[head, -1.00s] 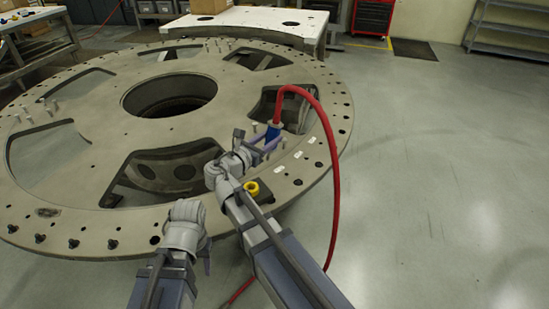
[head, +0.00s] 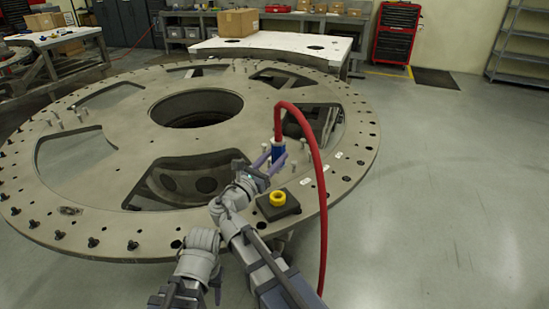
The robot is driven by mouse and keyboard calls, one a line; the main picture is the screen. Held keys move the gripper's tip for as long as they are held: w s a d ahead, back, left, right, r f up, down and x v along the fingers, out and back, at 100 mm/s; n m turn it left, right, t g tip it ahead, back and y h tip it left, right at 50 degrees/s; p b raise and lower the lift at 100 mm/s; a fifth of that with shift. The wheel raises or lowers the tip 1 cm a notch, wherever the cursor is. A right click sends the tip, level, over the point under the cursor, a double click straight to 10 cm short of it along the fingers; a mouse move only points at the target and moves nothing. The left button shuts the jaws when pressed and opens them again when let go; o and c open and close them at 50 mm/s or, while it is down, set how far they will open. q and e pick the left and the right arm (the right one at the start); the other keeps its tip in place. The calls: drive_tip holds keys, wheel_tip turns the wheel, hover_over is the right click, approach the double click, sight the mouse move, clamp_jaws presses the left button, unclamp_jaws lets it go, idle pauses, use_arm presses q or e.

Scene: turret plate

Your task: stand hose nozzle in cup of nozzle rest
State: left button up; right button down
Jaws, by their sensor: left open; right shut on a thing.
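The hose nozzle is a blue piece (head: 278,151) on the end of a red hose (head: 321,190). It is about upright, with the hose leaving its top. My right gripper (head: 273,162) has its purple fingers shut on the nozzle and holds it over the turret plate. The nozzle's lower end is partly hidden by the fingers. The nozzle rest is a dark square block (head: 291,209) with a yellow ring-shaped cup (head: 278,198), on the plate's near right rim. The nozzle is apart from the cup, behind it in the picture. My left arm shows at the bottom, but its fingers do not.
The large round turret plate (head: 110,185) has wide cutouts, a central hole and several upright studs. Bolts line its near left rim. The red hose arches over the right rim and hangs down. A white table (head: 235,47) with a box stands behind. The floor on the right is clear.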

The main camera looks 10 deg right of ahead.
use_arm(q)
wheel_tip(320, 180, down, 8)
drive_tip(key=b, duration=0.7)
drive_tip(key=shift+f+b, duration=0.2)
drive_tip(key=shift+b, duration=0.15)
use_arm(e)
drive_tip(key=shift+f, duration=4.2)
use_arm(q)
drive_tip(key=shift+f+b, duration=1.8)
use_arm(e)
drive_tip(key=shift+f, duration=1.8)
drive_tip(key=shift+c, duration=1.7)
unclamp_jaws()
